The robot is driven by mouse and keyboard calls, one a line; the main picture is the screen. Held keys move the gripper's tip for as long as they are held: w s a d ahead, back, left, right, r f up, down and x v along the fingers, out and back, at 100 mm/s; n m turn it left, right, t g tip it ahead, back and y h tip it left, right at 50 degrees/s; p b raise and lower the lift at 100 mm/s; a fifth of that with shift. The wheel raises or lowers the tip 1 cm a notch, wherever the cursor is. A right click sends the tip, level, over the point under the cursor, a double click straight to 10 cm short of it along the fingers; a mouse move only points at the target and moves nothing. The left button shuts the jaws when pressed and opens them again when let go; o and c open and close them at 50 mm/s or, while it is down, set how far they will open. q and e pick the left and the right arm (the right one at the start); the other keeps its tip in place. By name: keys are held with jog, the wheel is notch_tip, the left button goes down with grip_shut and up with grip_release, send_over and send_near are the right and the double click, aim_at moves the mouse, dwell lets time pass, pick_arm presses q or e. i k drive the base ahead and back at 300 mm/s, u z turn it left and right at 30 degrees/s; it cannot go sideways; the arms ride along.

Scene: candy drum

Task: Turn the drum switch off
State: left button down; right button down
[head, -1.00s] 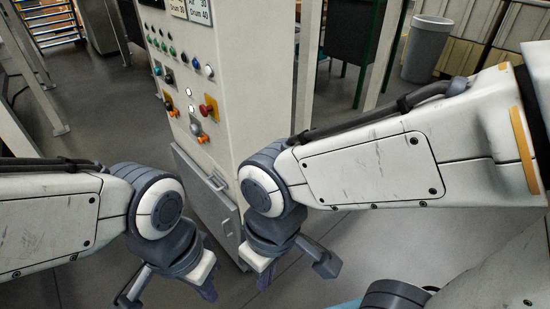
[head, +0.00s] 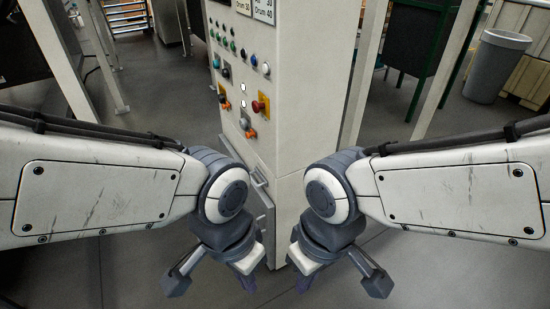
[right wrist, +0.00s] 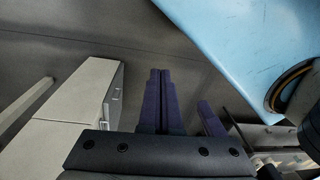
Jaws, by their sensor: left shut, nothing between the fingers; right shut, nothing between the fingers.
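The pale control cabinet (head: 285,80) stands ahead in the head view, its panel facing left. The panel carries rows of small buttons and lamps, a red knob on a yellow plate (head: 260,105), and switches with orange handles, one higher (head: 224,103) and one lower (head: 249,133). I cannot read which one is the drum switch. My left gripper (head: 246,287) hangs low in front of the cabinet, shut and empty. My right gripper (head: 303,281) hangs low beside it, shut and empty. Its closed fingers also show in the right wrist view (right wrist: 159,100). Both are apart from the switches.
A label plate (head: 262,10) sits at the cabinet's top. A grey bin (head: 497,65) and a dark box on green legs (head: 424,45) stand back right. Pale posts rise on both sides. Grey floor (head: 160,70) is open left of the cabinet. A blue surface (right wrist: 245,50) shows in the right wrist view.

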aim_at(243, 123)
jog(key=u, duration=0.45)
jog(key=i, duration=0.5)
jog(key=u, duration=0.75)
jog(key=i, duration=1.15)
jog(key=z, duration=0.35)
